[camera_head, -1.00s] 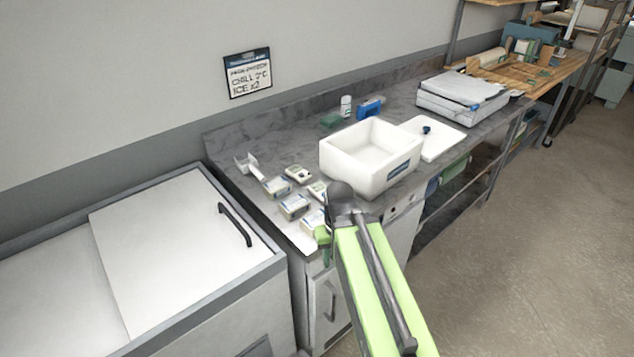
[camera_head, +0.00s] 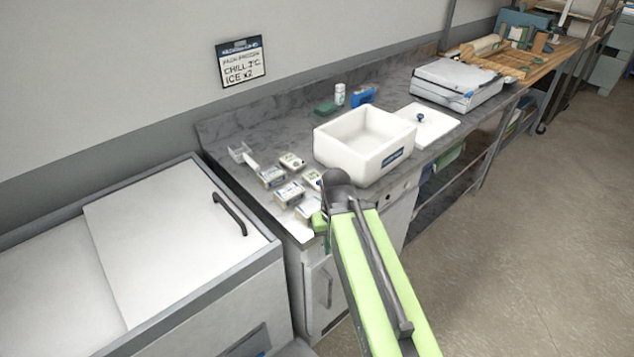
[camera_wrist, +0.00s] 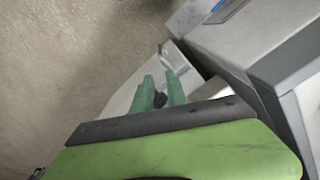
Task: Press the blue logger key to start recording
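My gripper is partly in the head view, where a green finger shows beside the counter's front left corner, beyond my arm. In the wrist view its two green fingers (camera_wrist: 161,77) stand apart with a gap and nothing held between them. A small white device with dark marks (camera_head: 292,161), possibly the logger, lies on the counter among several labelled packs (camera_head: 289,193). It is behind and left of my gripper in the head view, apart from it. I cannot make out a blue key on it. The wrist view shows no logger that I can identify.
A white open box (camera_head: 340,149) stands on the grey counter (camera_head: 225,134), its lid (camera_head: 437,128) to the right. A blue object (camera_head: 363,96) lies behind the box. A chest freezer (camera_head: 160,240) stands at left. The floor (camera_head: 500,240) at right is clear.

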